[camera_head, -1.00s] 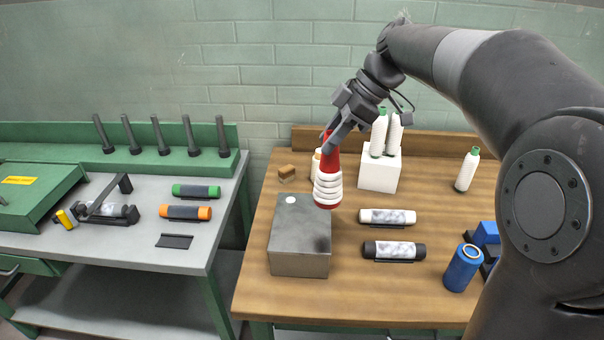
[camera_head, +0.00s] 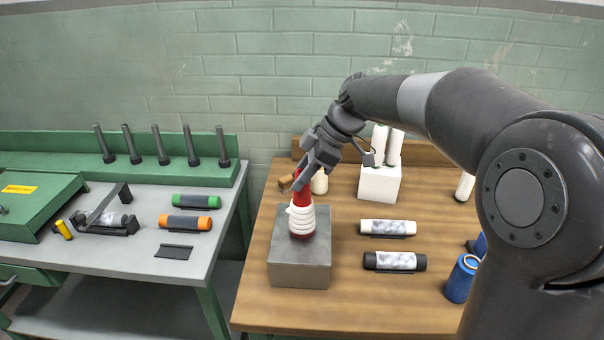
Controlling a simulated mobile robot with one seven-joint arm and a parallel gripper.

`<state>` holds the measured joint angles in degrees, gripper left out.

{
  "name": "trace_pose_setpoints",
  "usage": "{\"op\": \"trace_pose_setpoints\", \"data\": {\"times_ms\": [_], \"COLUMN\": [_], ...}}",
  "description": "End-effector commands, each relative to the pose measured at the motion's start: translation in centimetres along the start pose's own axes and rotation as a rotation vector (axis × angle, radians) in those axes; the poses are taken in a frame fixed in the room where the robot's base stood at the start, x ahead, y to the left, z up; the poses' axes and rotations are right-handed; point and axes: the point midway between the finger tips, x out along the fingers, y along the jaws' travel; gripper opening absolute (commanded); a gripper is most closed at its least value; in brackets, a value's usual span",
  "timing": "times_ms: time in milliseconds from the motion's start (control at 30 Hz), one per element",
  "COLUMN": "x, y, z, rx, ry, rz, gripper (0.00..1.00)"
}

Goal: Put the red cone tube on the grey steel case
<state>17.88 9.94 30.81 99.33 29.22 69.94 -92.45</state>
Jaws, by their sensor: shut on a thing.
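The red cone tube (camera_head: 302,217) has white thread wound round its lower part and a red base. It is nearly upright over the grey steel case (camera_head: 300,275), around the middle of its top. The base looks to be at the top face; whether it touches or hovers just above, I cannot tell. My gripper (camera_head: 301,180) is shut on the upper red part of the tube, reaching in from the upper right. The tube hides part of the case's top.
On the wooden table, a white block (camera_head: 380,184) with white bobbins stands behind, right of the case. White (camera_head: 388,228) and black (camera_head: 394,262) cylinders lie to the right, and a blue spool (camera_head: 461,279) stands front right. A brown block (camera_head: 286,183) and cream bobbin (camera_head: 319,182) are behind the case.

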Motion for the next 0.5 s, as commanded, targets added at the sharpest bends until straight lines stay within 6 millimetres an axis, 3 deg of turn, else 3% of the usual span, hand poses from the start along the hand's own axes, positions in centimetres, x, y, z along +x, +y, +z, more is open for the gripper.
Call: {"op": "trace_pose_setpoints", "data": {"times_ms": [67, 100, 367, 500], "x": [0.17, 0.24, 0.2, 0.19], "y": [-0.01, -0.02, -0.01, -0.01], "z": [0.1, 0.14, 0.12, 0.12], "rx": [0.0, 0.0, 0.0, 0.0], "ry": [0.0, 0.0, 0.0, 0.0], "rz": [-0.001, -0.001, -0.001, -0.001], "gripper": [0.0, 0.29, 0.5, 0.5]}}
